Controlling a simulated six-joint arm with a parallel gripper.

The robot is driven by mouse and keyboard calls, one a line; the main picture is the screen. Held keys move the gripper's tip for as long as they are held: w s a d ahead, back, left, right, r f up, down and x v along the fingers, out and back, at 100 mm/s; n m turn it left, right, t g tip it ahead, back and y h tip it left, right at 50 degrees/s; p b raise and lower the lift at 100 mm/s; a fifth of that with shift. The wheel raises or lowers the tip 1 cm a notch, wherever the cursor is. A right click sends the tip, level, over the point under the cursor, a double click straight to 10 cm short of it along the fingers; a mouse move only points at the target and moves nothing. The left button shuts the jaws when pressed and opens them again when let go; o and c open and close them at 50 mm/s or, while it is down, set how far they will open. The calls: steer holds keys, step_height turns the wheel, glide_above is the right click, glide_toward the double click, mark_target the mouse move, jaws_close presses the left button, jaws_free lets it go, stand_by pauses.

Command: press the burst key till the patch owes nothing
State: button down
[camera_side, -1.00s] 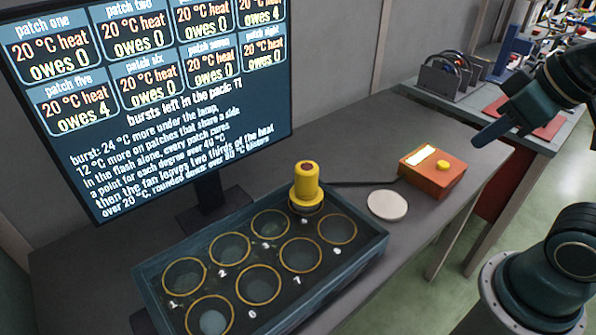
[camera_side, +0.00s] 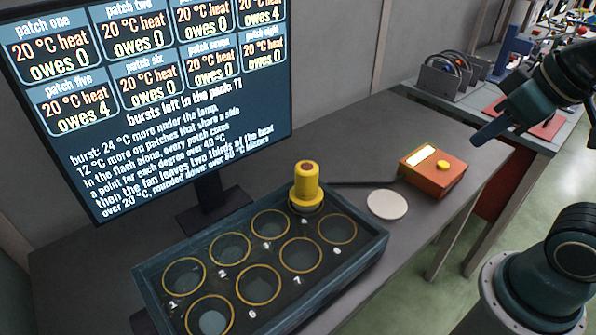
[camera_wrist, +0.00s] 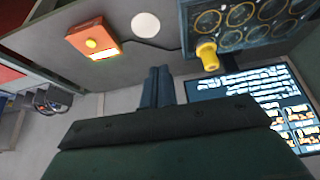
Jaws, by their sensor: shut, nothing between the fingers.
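The orange box (camera_side: 432,172) has a yellow round button (camera_side: 442,165) and a lit white window; it also shows in the wrist view (camera_wrist: 93,40). A yellow lamp (camera_side: 306,186) stands at the back right of the dark tray (camera_side: 372,252), over the patch there, hiding it.
A pale round disc (camera_side: 387,204) lies on the grey table (camera_side: 350,125) between tray and orange box. A dark cable or rod runs from the lamp to the box. A side bench (camera_side: 560,140) with a rack (camera_side: 447,75) stands behind. Air around the box looks clear.

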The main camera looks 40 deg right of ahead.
steer(key=w, duration=0.1)
steer(key=m+g+h, duration=0.8)
steer(key=m+h, duration=0.1)
steer(key=m, duration=0.3)
glide_above(441, 165)
step_height(441, 165, down, 13)
steer(key=shift+f+g, duration=0.15)
steer(key=shift+g, duration=0.15)
steer(key=shift+f, duration=4.35)
